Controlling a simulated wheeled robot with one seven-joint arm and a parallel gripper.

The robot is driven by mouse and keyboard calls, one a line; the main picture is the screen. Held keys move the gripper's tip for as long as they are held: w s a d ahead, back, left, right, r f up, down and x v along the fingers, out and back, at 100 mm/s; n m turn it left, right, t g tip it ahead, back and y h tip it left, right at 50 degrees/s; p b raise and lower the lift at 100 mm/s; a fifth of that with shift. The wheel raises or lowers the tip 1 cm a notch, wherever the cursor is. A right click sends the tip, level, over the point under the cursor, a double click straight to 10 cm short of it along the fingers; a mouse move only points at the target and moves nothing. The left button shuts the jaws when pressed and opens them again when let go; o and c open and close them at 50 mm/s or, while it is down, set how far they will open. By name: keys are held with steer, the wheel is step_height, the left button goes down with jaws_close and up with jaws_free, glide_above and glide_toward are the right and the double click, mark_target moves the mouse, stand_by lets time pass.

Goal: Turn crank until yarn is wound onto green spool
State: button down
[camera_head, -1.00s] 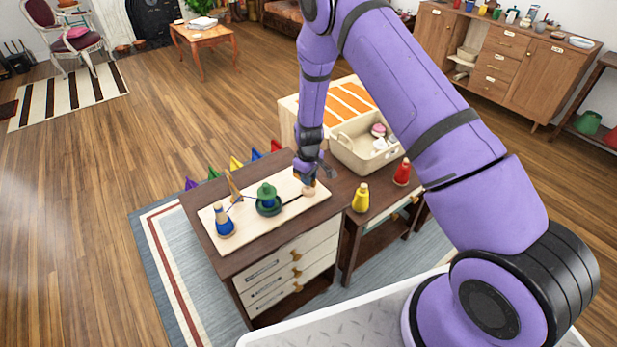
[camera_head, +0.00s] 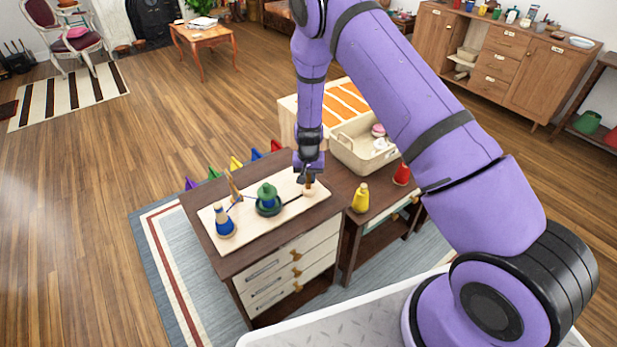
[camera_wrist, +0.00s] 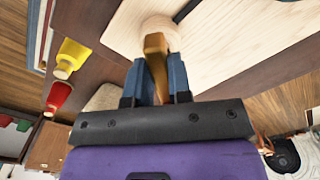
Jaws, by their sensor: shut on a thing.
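A pale wooden board (camera_head: 236,238) lies on the dark brown cabinet top. On it a green spool (camera_head: 267,197) sits on a dark round base, with some blue on its middle. A dark crank arm (camera_head: 290,201) runs from the base to a round wooden knob (camera_head: 309,189) with an upright handle. A blue cone of yarn (camera_head: 224,222) stands at the board's left end, and a thin strand runs from it past a wooden guide (camera_head: 233,187). My gripper (camera_head: 307,178) is shut on the crank handle, which shows between its fingers in the wrist view (camera_wrist: 156,58).
A yellow cone (camera_head: 361,198) and a red cone (camera_head: 402,173) stand on the right-hand table. A cream basket (camera_head: 352,152) is behind them. Drawers with wooden pulls (camera_head: 297,256) face the front.

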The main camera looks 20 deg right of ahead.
mark_target(308, 178)
steer(key=m, duration=0.6)
stand_by(0.6)
steer(key=c, duration=1)
jaws_free()
steer(key=shift+c, duration=0.2)
step_height(308, 178, up, 11)
